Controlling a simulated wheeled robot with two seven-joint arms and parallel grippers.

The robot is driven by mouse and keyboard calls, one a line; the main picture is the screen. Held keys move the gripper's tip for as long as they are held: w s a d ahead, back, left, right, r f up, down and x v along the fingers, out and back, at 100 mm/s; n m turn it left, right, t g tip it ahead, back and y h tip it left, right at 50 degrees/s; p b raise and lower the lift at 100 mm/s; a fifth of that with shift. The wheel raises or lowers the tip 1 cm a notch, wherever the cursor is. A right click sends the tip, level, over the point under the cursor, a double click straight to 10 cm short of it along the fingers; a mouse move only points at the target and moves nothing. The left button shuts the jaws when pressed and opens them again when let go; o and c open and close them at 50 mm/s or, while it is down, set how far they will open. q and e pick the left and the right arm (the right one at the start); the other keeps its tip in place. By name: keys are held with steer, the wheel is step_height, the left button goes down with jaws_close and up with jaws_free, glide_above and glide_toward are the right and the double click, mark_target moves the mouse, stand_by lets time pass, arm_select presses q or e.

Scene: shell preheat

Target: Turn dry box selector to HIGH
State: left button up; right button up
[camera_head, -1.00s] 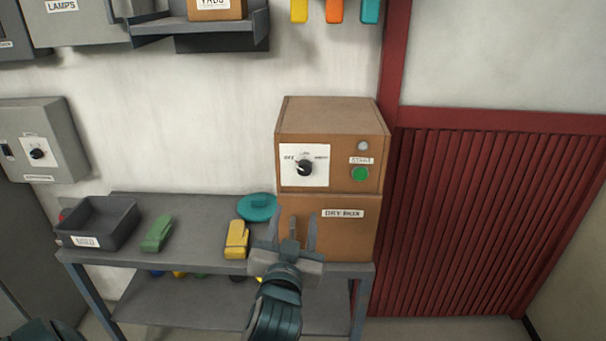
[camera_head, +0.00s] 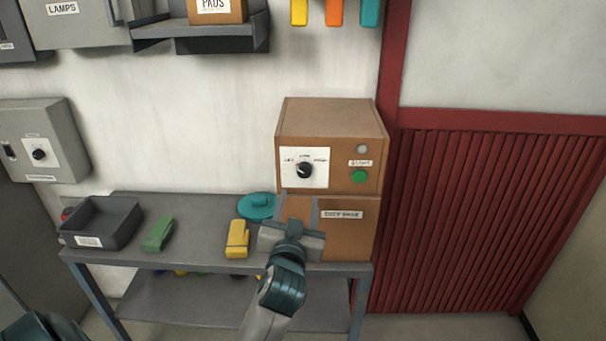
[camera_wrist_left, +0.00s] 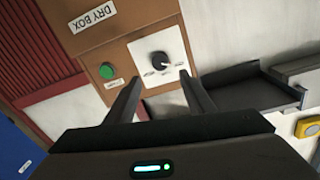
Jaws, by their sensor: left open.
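The dry box (camera_head: 335,122) is a brown cabinet standing on the grey bench. Its selector (camera_head: 305,170) is a black knob on a white plate, left of a green button; the plate's labels and the knob's pointer are too small to read surely. My left gripper (camera_head: 298,199) is open and empty in front of the box, its fingertips just below the selector plate in the head view. In the left wrist view the selector (camera_wrist_left: 159,59) shows beyond and between the two spread fingers, apart from them. My right gripper is not in view.
The grey bench (camera_head: 195,208) holds a dark tray (camera_head: 103,222), a green clip-like item (camera_head: 158,233), a yellow one (camera_head: 237,240) and a teal round item (camera_head: 257,206). A red ribbed panel (camera_head: 480,210) stands at the right. A shelf (camera_head: 222,30) hangs above.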

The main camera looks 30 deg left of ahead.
mark_target(304, 173)
arm_select(q)
steer(key=p+x, duration=0.3)
steer(key=x, duration=0.5)
steer(key=shift+w+a+r, duration=0.15)
steer(key=shift+w, duration=0.2)
steer(key=shift+p+x, duration=0.35)
steer(key=shift+x, duration=0.65)
steer(key=c, duration=1.1)
steer(key=shift+o, duration=0.2)
